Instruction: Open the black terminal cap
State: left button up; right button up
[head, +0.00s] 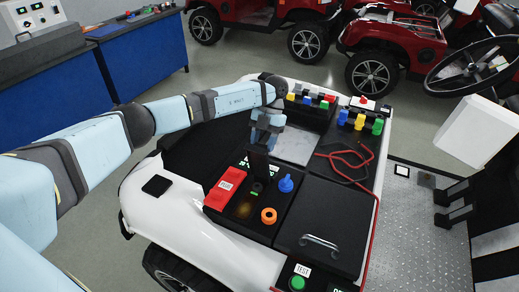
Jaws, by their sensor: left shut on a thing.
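My left arm reaches in from the left over the white cart, and my left gripper (261,145) points down at the black panel in the cart's middle. It is shut on the black terminal cap (258,163), a dark flat piece that stands up steeply just below the fingers. The dark fingers and the dark cap blend, so the exact grip is hard to see. Under the cap is a small round dark terminal (257,187) with a green mark near it. A red cap (226,185) with a white label lies to the left. My right gripper is out of view.
A blue knob (286,184) and an orange ring (268,216) sit close to the cap. A black lid with a metal handle (321,244) is to the right. Red cables (345,160) and coloured connectors (360,121) lie farther back. A steering wheel (480,66) is at upper right.

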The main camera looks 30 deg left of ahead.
pick_arm(q)
jog(key=shift+w+f+g+p, duration=0.4)
jog(key=shift+w+g+p, duration=0.15)
jog(key=shift+w+g, duration=0.3)
jog(key=shift+w+f+g+p, duration=0.35)
jog(key=shift+w+g+p, duration=0.2)
jog(key=shift+w+g, duration=0.25)
jog(key=shift+w+f, duration=0.1)
jog(key=shift+w, duration=0.1)
jog(key=o, duration=1.2)
jog(key=shift+o, duration=0.4)
jog(key=shift+w, duration=0.25)
notch_tip(320, 180, up, 20)
jog(key=p, duration=0.3)
